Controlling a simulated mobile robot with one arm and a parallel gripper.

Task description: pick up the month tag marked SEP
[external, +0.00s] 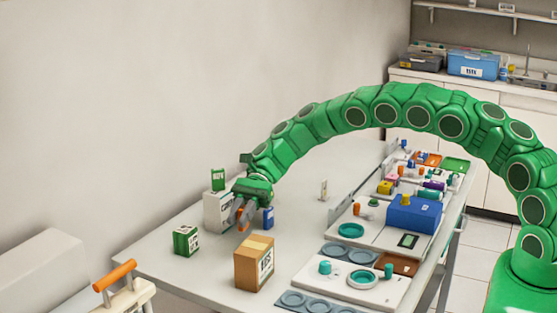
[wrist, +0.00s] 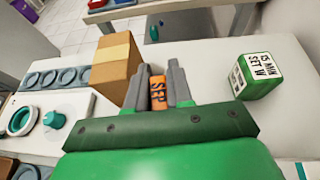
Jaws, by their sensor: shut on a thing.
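The orange SEP tag (wrist: 158,92) is between the two grey fingers of my gripper (wrist: 158,90) in the wrist view, with its black letters facing the camera. The fingers are shut on it. In the external view my gripper (external: 240,215) is low over the left part of the white table, behind the cardboard box, and a bit of orange shows at its fingers. Whether the tag touches the table cannot be told.
A cardboard box (external: 254,264) stands close to my gripper, also in the wrist view (wrist: 113,68). A green lettered cube (external: 186,240) is to the left, a blue item (external: 268,217) just right. Trays and dental parts fill the table's right side. Bare table (external: 215,278) lies in front.

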